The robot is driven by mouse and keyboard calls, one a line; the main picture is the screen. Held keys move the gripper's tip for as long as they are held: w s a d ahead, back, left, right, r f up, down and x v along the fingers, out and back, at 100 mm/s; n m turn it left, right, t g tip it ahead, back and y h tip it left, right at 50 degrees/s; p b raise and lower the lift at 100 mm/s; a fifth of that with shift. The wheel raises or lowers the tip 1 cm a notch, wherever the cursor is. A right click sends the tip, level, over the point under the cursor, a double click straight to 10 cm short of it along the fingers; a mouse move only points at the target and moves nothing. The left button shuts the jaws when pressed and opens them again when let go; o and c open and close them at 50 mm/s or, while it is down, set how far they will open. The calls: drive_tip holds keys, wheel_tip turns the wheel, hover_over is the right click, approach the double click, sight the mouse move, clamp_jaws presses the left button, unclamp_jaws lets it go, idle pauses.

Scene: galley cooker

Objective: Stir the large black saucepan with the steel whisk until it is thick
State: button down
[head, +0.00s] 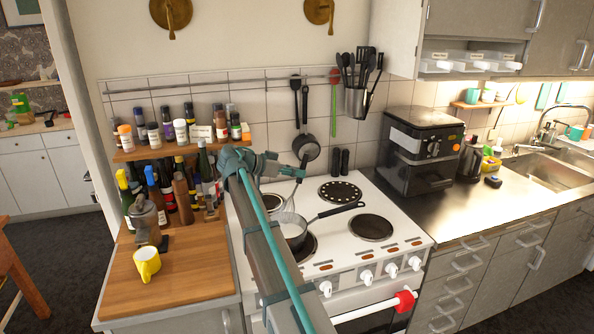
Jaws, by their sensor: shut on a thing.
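The saucepan (298,243) stands on the front left part of the white cooker (410,238). Its long black handle points up and right, and its inside looks pale. My arm partly covers its left side, so I cannot tell its full size or body colour. My gripper (302,171) is above and behind the pan, shut on the steel whisk (291,203). The whisk hangs down, tilted, with its wire end at the pan's far rim. I cannot tell whether the wires touch the contents, or how thick these are.
Bare hotplates (371,228) lie right of the pan. A yellow mug (147,263) and a grinder (145,220) stand on the wooden counter at left, below bottle shelves. A black coffee machine (418,150) stands right of the cooker. A red cloth (405,301) hangs at the oven front.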

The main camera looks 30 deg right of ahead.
drive_tip(key=shift+s+a+f+b, duration=0.1)
drive_tip(key=shift+a+f+b, duration=0.35)
drive_tip(key=shift+f, duration=0.45)
drive_tip(key=shift+s+a+f+b, duration=0.15)
drive_tip(key=shift+a+f+b, duration=0.1)
drive_tip(key=shift+f+b, duration=0.55)
drive_tip(key=shift+s+a+f+b, duration=0.1)
drive_tip(key=shift+a+f+b, duration=0.3)
drive_tip(key=shift+f, duration=0.55)
drive_tip(key=shift+s, duration=0.1)
